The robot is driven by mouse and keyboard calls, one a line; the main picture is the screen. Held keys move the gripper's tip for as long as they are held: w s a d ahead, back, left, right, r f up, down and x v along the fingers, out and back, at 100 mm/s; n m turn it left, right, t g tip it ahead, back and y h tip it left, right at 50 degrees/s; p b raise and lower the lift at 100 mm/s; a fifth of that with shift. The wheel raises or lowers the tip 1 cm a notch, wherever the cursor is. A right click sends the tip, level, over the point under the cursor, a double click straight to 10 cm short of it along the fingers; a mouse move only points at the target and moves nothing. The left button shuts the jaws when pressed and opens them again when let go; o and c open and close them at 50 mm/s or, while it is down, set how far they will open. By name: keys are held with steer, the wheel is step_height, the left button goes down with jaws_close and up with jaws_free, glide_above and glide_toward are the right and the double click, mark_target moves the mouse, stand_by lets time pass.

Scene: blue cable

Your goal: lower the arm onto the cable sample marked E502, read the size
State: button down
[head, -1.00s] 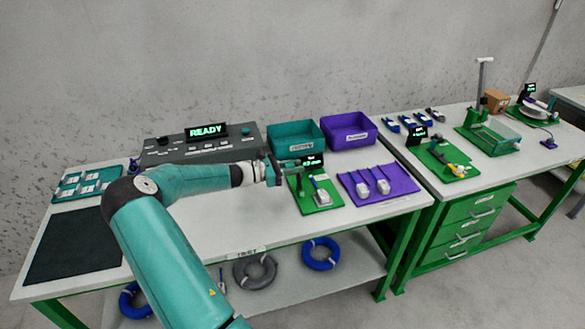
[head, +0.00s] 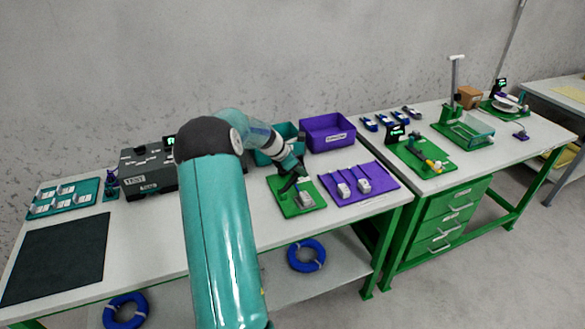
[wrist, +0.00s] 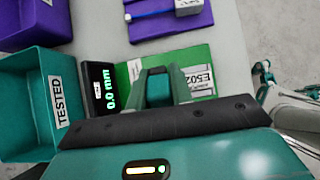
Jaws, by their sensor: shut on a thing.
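The green gauge plate (head: 289,209) lies on the near bench, and my gripper (head: 293,181) is low over it. The white sample block (head: 306,199) sits on the plate; in the wrist view its label E502 (wrist: 203,78) shows sideways, right of my fingers. My gripper (wrist: 157,73) is shut on the gauge's arm, which is mostly hidden between and below the fingers. The gauge display (wrist: 97,90) reads 0.0 mm in the wrist view. I cannot see the cable in this sample or whether the arm touches it.
A purple mat (head: 368,190) with two white-tagged samples lies right of the plate. The teal bin (head: 264,157), labelled TESTED in the wrist view (wrist: 57,103), and a purple bin (head: 327,133) stand behind. A dark console (head: 150,177) is at the left.

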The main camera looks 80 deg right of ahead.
mark_target(311, 189)
steer(key=s+f+t+y, duration=0.1)
steer(key=s+d+f+t+y, duration=0.1)
steer(key=f+t, duration=0.1)
steer(key=s+f+t+y, duration=0.1)
steer(key=t, duration=0.1)
steer(key=shift+s+d+f, duration=0.1)
steer(key=shift+d+f, duration=0.05)
steer(key=shift+d, duration=0.25)
steer(key=shift+s+d+f+t+y, duration=0.1)
steer(key=shift+f+t+y, duration=0.15)
steer(key=shift+f+t, duration=0.2)
steer(key=shift+s+d+f+t+y, duration=0.1)
steer(key=shift+f+t+y, duration=0.15)
steer(key=shift+f+t, duration=0.15)
steer(key=shift+f, duration=0.85)
steer(key=c, duration=1.3)
jaws_free()
steer(key=shift+o, duration=0.3)
steer(key=shift+s+r, duration=0.1)
steer(key=shift+r, duration=0.5)
step_height(311, 189, up, 13)
